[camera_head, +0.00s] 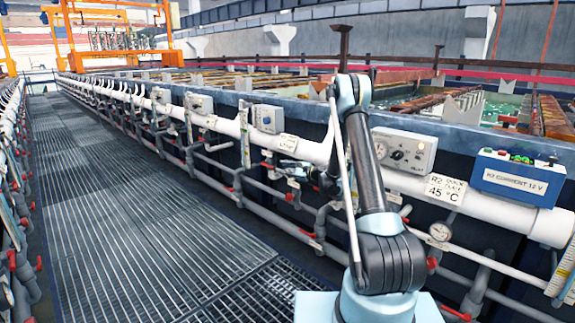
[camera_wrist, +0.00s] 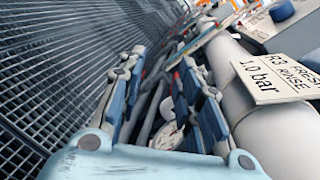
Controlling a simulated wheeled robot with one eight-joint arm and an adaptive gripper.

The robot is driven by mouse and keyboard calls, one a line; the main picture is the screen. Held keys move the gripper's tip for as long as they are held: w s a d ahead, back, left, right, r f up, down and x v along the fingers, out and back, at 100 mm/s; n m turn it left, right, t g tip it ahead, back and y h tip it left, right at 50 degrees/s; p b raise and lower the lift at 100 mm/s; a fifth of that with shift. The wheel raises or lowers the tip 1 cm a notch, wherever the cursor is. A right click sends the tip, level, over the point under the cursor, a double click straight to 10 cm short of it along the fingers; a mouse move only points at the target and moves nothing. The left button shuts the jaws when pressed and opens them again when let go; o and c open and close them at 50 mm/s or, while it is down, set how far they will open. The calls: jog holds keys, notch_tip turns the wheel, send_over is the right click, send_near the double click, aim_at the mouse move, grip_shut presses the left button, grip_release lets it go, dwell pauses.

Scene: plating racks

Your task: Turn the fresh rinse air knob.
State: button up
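A sign reading "R3 FRESH RINSE 1.0 bar" (camera_wrist: 272,78) sits on the white pipe at the right of the wrist view. Above it a round blue knob (camera_wrist: 282,10) shows on a pale panel, cut by the top edge. In the head view, a grey box with a blue knob (camera_head: 267,119) sits above the pipe, left of my arm; it looks like the same one. My gripper (camera_wrist: 160,75) is open, its two fingers apart with nothing held. In the head view my gripper (camera_head: 308,174) is small, partly behind my arm, below and right of the box, apart from the knob.
A white pipe (camera_head: 230,128) runs along the tanks, with grey pipes and red valve handles below. A grey panel with dials (camera_head: 404,150), a "R2 quick rinse 45 °C" sign (camera_head: 446,189) and a blue box (camera_head: 518,176) are at right. The grating walkway (camera_head: 130,220) is clear.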

jog(key=s+d+r+n+g+h, duration=0.1)
jog(key=s+d+r+n, duration=0.1)
jog(key=r, duration=0.3)
jog(key=shift+s+r, duration=0.2)
jog(key=shift+s, duration=0.45)
jog(key=shift+n, duration=0.3)
jog(key=s+d+r+n+g+h, duration=0.1)
jog(key=s+d+r+n+h, duration=0.15)
jog(key=s, duration=0.65)
jog(key=s+d+r+n+g+h, duration=0.1)
jog(key=s+d+r+n, duration=0.25)
jog(key=s, duration=0.55)
jog(key=s+d+r+n+g+h, duration=0.1)
jog(key=s+d+r+n+h, duration=0.2)
jog(key=s, duration=0.6)
jog(key=s+d+f+n+g+h, duration=0.1)
jog(key=s+d, duration=0.4)
jog(key=s, duration=0.5)
jog(key=s+d+f+n+g+h, duration=0.1)
jog(key=s+d+f+n+h, duration=0.2)
jog(key=s+d, duration=0.3)
jog(key=s+d+f+n+g+h, duration=0.1)
jog(key=s+d+f, duration=0.3)
jog(key=s, duration=1.1)
jog(key=shift+d+n+h, duration=0.7)
jog(key=shift+d+h, duration=0.05)
